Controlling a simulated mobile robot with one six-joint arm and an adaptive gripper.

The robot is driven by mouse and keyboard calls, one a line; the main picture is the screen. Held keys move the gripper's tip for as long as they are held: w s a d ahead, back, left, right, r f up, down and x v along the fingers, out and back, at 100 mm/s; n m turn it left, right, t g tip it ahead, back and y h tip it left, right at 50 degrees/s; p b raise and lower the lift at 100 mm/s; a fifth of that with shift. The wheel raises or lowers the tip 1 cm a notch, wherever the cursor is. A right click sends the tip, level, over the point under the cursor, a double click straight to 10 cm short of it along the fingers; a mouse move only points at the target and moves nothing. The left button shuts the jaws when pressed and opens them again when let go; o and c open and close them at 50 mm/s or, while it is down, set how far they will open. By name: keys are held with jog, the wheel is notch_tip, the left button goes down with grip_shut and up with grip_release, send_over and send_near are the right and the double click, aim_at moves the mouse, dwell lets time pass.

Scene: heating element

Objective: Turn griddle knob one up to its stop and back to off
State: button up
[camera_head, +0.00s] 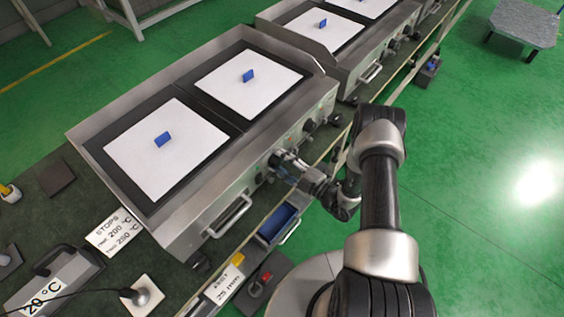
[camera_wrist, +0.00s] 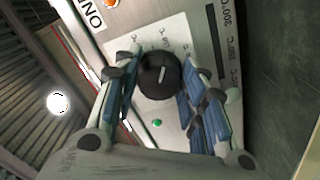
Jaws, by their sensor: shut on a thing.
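The griddle (camera_head: 205,197) stands on the bench with two white plates, each with a small blue block on it. My gripper (camera_head: 284,165) is at its front panel. In the wrist view a round black knob (camera_wrist: 158,77) with a white pointer mark sits between the blue-padded fingers of my gripper (camera_wrist: 159,68), which is shut on it. The pointer lies close to upright in that picture, tilted slightly right. Part of the dial marking around the knob is hidden by the fingers. In the head view my gripper covers most of this knob.
Another black knob (camera_head: 310,125) is further along the panel. A metal handle (camera_head: 230,215) sticks out at the front left. A green lamp (camera_wrist: 157,122) and a temperature scale (camera_wrist: 228,50) are near the gripped knob. A blue drawer (camera_head: 278,222) is below; green floor lies right.

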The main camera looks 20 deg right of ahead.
jog(key=m, duration=0.4)
jog(key=shift+a, duration=0.1)
jog(key=shift+s+f+m, duration=0.1)
jog(key=shift+m, duration=2.1)
jog(key=o, duration=1)
jog(key=shift+o, duration=0.2)
jog(key=v, duration=1.2)
